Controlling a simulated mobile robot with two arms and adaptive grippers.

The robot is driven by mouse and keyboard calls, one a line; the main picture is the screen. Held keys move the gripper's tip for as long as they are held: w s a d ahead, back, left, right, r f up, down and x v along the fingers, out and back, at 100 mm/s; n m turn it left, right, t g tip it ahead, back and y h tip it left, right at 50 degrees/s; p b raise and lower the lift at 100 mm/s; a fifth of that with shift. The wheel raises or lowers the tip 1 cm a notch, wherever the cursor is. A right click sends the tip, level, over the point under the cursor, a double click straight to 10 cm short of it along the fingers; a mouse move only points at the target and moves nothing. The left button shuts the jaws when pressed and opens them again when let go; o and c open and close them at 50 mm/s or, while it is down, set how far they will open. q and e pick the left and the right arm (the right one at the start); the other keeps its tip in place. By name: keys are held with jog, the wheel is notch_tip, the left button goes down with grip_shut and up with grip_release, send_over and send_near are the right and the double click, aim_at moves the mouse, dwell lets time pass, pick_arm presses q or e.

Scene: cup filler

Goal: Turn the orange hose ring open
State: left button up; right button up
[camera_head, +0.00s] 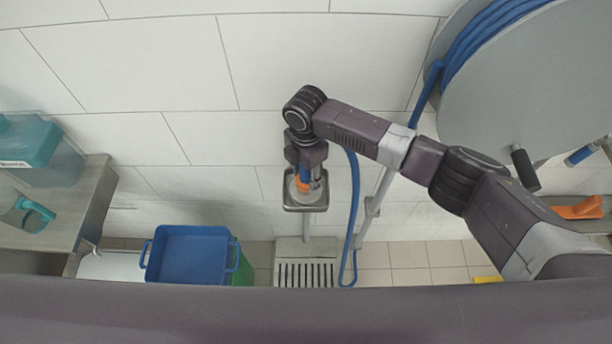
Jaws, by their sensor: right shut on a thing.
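My right arm reaches in from the right, and its gripper (305,176) points down near the wall, left of the reel. It is shut on the orange hose ring (302,185), of which only a small orange part shows between and below the fingers. Blue parts show beside the fingers. The blue hose (355,205) hangs in a loop just right of the gripper. Below the ring is a small square metal holder (290,207) with a pale round thing in it, partly hidden. How far the ring is turned cannot be seen. My left gripper is not in view.
A large grey hose reel (540,75) is on the wall at upper right. A blue crate (190,258) stands at lower left, near a metal counter (85,205) with a teal-lidded container (45,160). A floor grate (305,273) lies below the holder. An orange object (578,209) is at right.

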jog(key=shift+s+f+n, duration=0.1)
jog(key=shift+n, duration=0.2)
jog(key=o, duration=1.2)
jog(key=shift+c, duration=0.2)
jog(key=shift+r, duration=0.35)
notch_tip(320, 180, up, 11)
jog(key=shift+r, duration=0.2)
